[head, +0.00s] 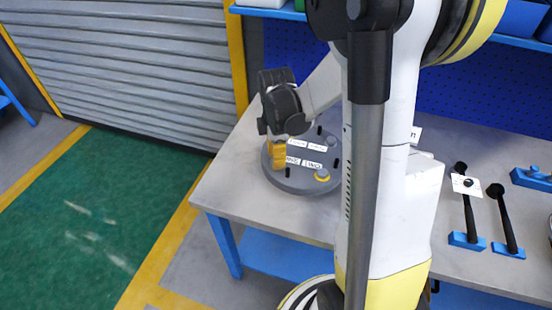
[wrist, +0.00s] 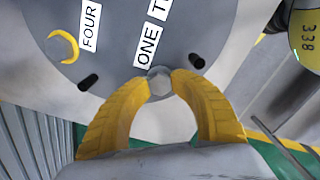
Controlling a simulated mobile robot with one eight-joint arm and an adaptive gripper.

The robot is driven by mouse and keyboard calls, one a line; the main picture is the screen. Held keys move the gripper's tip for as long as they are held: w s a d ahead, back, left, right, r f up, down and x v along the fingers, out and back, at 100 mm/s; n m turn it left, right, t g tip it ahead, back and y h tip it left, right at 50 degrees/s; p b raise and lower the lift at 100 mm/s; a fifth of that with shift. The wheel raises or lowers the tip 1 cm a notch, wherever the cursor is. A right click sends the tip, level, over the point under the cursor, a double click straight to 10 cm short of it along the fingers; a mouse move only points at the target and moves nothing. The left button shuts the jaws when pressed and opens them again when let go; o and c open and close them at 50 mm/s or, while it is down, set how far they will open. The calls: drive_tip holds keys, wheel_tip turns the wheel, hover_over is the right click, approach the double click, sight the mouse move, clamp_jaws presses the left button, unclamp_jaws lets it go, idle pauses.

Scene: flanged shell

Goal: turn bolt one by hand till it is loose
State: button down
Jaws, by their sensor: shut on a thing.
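Bolt one (wrist: 159,81) is a grey hex head at the edge of the round grey flanged shell (wrist: 112,42), beside the white label ONE (wrist: 148,46). In the wrist view my gripper (wrist: 161,84) has its two yellow fingers on either side of this bolt head, shut on it. In the head view my gripper (head: 279,154) points down at the left rim of the shell (head: 296,185) on the bench. The bolt is hidden behind the fingers there. How far the bolt is turned cannot be seen.
Black studs (wrist: 88,82) stand up on either side of bolt one. A yellow ring (wrist: 62,46) sits by the label FOUR (wrist: 90,27). The grey bench (head: 225,190) also carries black-handled tools (head: 468,210) in blue stands and a blue block (head: 534,178) at right.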

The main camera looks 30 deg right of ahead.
drive_tip(key=shift+s, duration=0.1)
drive_tip(key=c, duration=1.4)
unclamp_jaws()
wheel_tip(320, 180, up, 12)
drive_tip(key=s+a+r+m+t, duration=0.1)
drive_tip(key=s+a+m+t, duration=0.1)
drive_tip(key=s+a+m, duration=0.1)
drive_tip(key=s+a+r+m+t, duration=0.1)
drive_tip(key=s+a+m+t, duration=0.1)
drive_tip(key=s+a+m, duration=0.2)
drive_tip(key=s+a+r+m+t, duration=0.1)
drive_tip(key=s+a+m+t, duration=0.2)
drive_tip(key=a+m, duration=0.3)
drive_tip(key=shift+s+a+r+m, duration=0.15)
drive_tip(key=shift+s+a+m, duration=0.1)
drive_tip(key=shift+m, duration=0.15)
